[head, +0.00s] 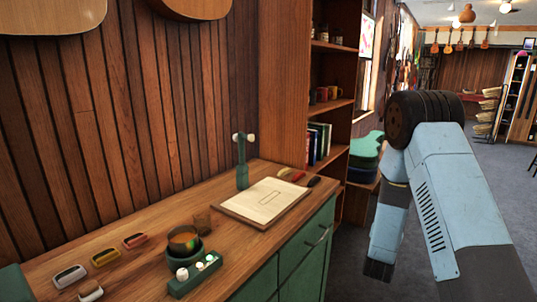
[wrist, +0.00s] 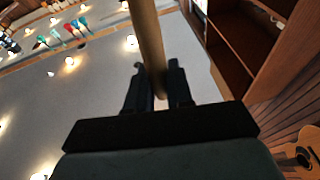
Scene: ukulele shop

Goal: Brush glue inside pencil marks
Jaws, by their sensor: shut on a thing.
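A pale board (head: 262,198) lies flat on the workbench in the head view, with a small pencilled rectangle (head: 270,198) near its middle. A dark pot with amber-brown contents (head: 184,238), which look like glue, stands nearer, to the left of the board. In the wrist view my gripper (wrist: 160,82) is shut on a round tan wooden rod (wrist: 148,40), which looks like a brush handle. The rod's far end runs out of the frame and no bristles show. In the head view my arm is at the right, away from the bench, and the gripper cannot be made out.
A bookcase (head: 330,100) stands behind. Open floor lies at the right.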

